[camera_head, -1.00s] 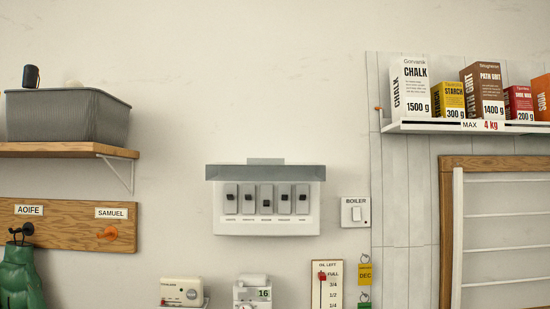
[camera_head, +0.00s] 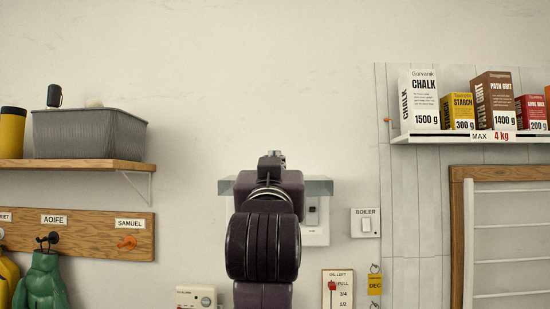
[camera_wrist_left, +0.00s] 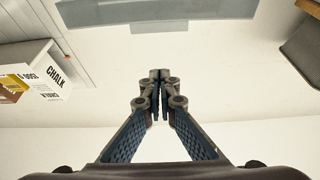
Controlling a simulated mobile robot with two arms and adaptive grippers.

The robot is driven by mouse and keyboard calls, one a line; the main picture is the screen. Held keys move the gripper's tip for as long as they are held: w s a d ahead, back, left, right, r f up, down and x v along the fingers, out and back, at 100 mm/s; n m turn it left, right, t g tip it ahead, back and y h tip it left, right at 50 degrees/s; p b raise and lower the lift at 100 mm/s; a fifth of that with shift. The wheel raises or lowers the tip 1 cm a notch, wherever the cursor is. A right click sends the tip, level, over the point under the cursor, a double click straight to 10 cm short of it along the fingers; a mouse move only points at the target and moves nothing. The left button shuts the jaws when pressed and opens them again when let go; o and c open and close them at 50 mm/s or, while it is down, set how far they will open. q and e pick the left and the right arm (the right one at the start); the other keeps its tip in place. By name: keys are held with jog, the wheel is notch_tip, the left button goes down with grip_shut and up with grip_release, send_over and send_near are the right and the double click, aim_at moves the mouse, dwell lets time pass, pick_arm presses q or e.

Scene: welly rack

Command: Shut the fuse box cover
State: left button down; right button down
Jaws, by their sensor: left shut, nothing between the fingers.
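The fuse box (camera_head: 316,235) is a white box on the wall, mostly hidden behind my left arm. Its grey see-through cover (camera_head: 320,187) is raised and stands out from the top of the box, above the switches. In the left wrist view the cover (camera_wrist_left: 155,12) is a grey panel along the top edge. My left gripper (camera_head: 272,156) points upward in front of the box, its tips just above the cover's line in the picture. In the wrist view its fingers (camera_wrist_left: 160,78) are shut and empty, apart from the cover in the picture. My right gripper is not in view.
A boiler switch (camera_head: 365,222) is right of the box. A shelf with cartons (camera_head: 470,138) is at upper right, and a wooden shelf (camera_head: 80,166) with a grey basket (camera_head: 88,135) at left. An oil gauge (camera_head: 338,289) hangs below. The wall above the box is bare.

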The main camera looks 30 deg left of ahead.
pick_arm(q)
jog(key=p+x, duration=0.3)
jog(key=x, duration=0.3)
notch_tip(320, 180, down, 4)
jog(key=shift+s+f+p, duration=0.1)
jog(key=shift+p, duration=0.55)
